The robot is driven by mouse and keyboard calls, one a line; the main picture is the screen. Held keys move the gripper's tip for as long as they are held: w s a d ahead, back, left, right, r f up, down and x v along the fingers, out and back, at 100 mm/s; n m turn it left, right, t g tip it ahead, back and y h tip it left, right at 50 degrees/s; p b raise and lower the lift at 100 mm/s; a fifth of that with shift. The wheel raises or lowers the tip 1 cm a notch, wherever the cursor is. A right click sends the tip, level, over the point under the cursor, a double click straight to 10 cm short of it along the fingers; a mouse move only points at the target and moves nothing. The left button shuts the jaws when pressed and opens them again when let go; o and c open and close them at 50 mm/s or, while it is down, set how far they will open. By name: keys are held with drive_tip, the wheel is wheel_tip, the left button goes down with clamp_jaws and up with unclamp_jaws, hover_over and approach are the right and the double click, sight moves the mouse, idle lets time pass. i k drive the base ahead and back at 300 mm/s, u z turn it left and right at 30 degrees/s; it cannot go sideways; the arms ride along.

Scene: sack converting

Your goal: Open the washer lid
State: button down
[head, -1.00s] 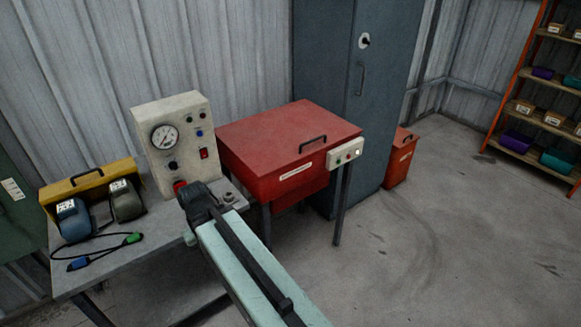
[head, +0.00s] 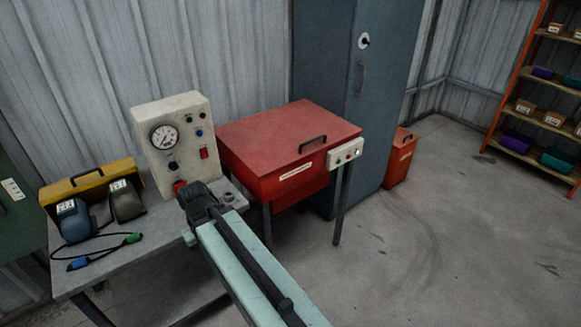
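The washer (head: 290,184) is a red box on dark legs, right of the workbench. Its flat red lid (head: 285,133) is shut. A black handle (head: 312,143) sits near the lid's front edge. A small white control panel (head: 345,153) with buttons is fixed at its front right. My arm reaches in from the bottom of the head view, and its dark end points toward the bench, left of the washer and apart from the handle. The gripper's fingers cannot be made out there.
The grey workbench (head: 110,262) carries a gauge box (head: 175,115), a yellow toolbox (head: 62,190), two small devices and a cable (head: 100,250). A tall blue-grey cabinet (head: 365,80) stands behind the washer, with a red bin (head: 398,165) beside it.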

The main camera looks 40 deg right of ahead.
sight(267, 143)
drive_tip(key=z, duration=2.45)
drive_tip(key=i, duration=0.85)
drive_tip(key=u, duration=3.6)
drive_tip(key=i, duration=0.55)
drive_tip(key=z, duration=0.05)
